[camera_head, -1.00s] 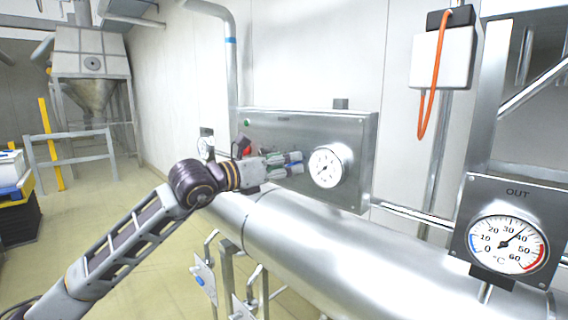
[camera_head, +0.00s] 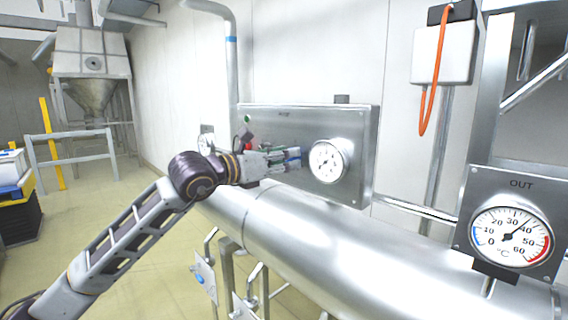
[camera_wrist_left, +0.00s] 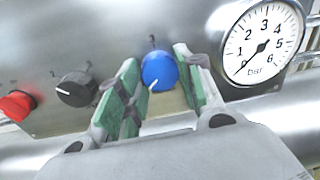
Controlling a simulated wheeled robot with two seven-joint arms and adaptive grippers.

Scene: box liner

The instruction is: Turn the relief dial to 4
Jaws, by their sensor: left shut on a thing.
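A steel panel (camera_head: 357,118) carries the dials and a round gauge. In the left wrist view a blue dial (camera_wrist_left: 158,68) with a white pointer line sits between the green pads of my left gripper (camera_wrist_left: 160,88), which is shut on it. The pointer line points down and slightly left in that view. The number marks around the dial are mostly hidden or too small to read. In the head view my left gripper (camera_head: 290,159) reaches the panel and hides the dial. My right gripper is in neither view.
A thick steel pipe (camera_head: 330,240) runs below the panel. A thermometer gauge (camera_head: 511,237) is at right.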

